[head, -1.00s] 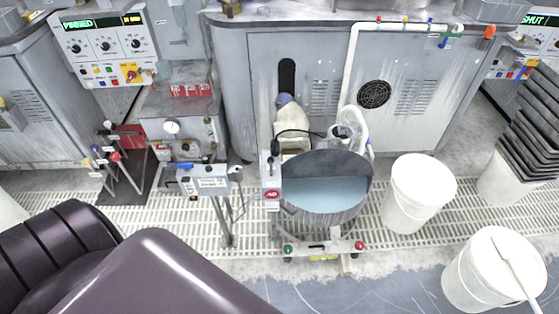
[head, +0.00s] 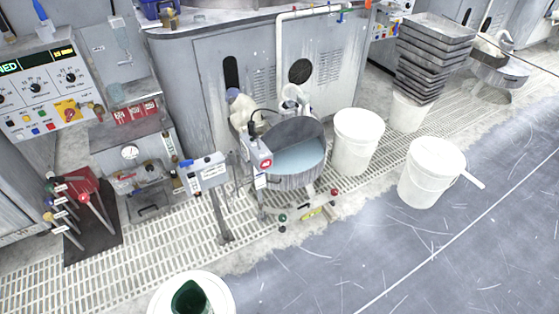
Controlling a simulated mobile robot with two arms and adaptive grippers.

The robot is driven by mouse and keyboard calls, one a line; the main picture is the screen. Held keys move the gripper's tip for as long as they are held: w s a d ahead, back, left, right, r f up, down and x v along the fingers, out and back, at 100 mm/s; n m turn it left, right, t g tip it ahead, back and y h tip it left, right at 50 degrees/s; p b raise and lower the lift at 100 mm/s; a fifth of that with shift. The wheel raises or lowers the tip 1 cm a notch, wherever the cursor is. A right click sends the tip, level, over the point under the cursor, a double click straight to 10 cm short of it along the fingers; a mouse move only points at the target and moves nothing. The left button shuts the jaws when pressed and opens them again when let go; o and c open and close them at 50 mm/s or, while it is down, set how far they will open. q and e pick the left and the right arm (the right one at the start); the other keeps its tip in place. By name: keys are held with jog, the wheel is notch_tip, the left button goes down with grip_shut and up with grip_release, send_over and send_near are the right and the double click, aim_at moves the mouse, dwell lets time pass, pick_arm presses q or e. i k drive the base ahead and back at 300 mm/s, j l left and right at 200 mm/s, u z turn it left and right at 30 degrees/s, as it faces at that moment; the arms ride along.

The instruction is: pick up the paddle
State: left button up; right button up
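The paddle (head: 472,180) appears to be the long white piece at a white bucket (head: 425,180) on the right of the head view. Its end sticks out past the bucket's right rim, over the blue-grey floor. The rest of it blends with the white bucket top, so I cannot tell whether it lies across the top or goes inside. Neither of my grippers is in view.
Another white bucket (head: 357,143) stands beside the round tub (head: 297,178) of bluish liquid. Stacked dark trays (head: 432,55) rise behind. A white bucket (head: 165,300) with something green is at the bottom edge. The floor (head: 400,255) at lower right is clear.

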aim_at(430, 147)
jog(key=z, duration=1.25)
jog(key=i+j, duration=0.1)
jog(key=i, duration=0.3)
jog(key=i+z, duration=0.1)
jog(key=i, duration=0.3)
jog(key=j, duration=0.1)
